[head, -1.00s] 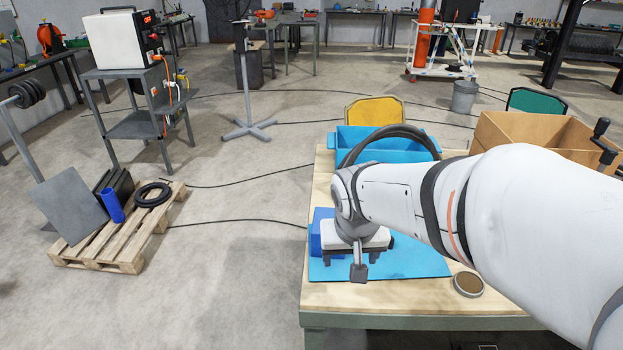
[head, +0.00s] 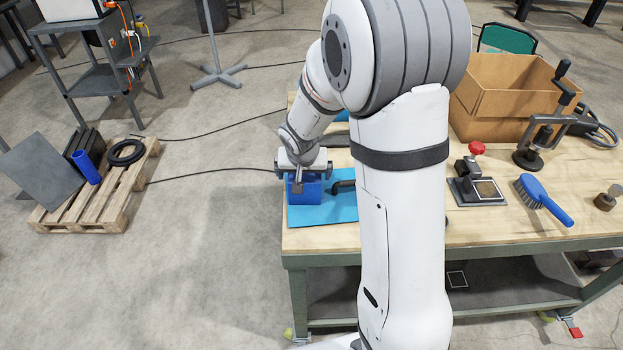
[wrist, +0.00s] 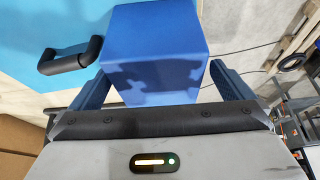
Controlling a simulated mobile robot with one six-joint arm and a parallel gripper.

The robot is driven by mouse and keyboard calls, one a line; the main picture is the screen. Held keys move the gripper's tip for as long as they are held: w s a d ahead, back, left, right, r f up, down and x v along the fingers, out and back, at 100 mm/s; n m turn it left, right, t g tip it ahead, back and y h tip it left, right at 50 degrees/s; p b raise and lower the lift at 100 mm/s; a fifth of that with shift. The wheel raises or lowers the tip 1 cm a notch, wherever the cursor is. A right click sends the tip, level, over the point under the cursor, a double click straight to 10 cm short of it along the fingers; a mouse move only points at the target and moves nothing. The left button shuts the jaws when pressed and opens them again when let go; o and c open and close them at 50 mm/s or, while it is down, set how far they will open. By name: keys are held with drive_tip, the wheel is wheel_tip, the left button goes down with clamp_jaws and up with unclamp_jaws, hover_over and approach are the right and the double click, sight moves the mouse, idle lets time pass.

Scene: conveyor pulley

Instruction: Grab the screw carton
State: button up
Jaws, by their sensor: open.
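A plain blue box (head: 307,195), which I take to be the screw carton, sits on the light blue mat (head: 330,213) at the left end of the workbench. In the wrist view the blue box (wrist: 158,50) fills the space ahead of my gripper. My gripper (wrist: 160,75) is open, with one finger on each side of the box; I cannot tell whether either touches it. In the head view my gripper (head: 298,188) is directly above and partly over the box, hiding some of its top.
A black handle (wrist: 72,62) lies on the mat beside the box. My arm hides the bench's middle. To the right are an open cardboard box (head: 500,105), a clamp (head: 535,145), a red-knobbed fixture (head: 478,180) and a blue brush (head: 540,198).

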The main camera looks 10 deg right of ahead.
drive_tip(key=shift+x, duration=2)
drive_tip(key=shift+d+r, duration=0.1)
drive_tip(key=shift+d, duration=0.05)
drive_tip(key=shift+c, duration=0.2)
drive_tip(key=c, duration=1.2)
drive_tip(key=shift+o, duration=0.2)
